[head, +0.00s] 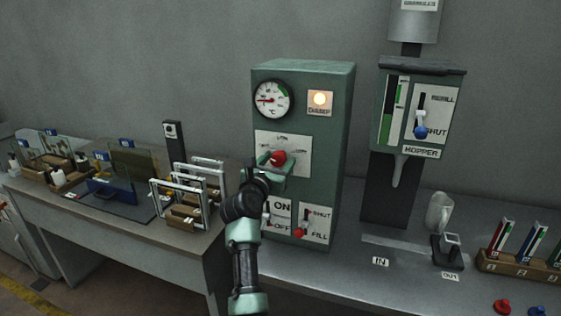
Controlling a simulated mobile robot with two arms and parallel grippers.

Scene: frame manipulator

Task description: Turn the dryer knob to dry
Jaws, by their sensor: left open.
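The dryer is a green box (331,130) standing on the bench in the middle of the head view. Its red knob (279,157) sits on a white dial plate (299,142) whose lettering is too small to read. My left gripper (273,162) is open at the knob, with its fingers close around it; I cannot tell whether they touch it. The gripper hides part of the knob and the plate's lower left. My right gripper is not in view.
Below the knob are an ON/OFF switch (267,215) and a red-tipped SHUT/FILL lever (299,232), both near my left arm. A round gauge (272,99) is above. Metal frames (185,187) stand at left. A hopper (424,110) with a blue-knobbed lever is at right.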

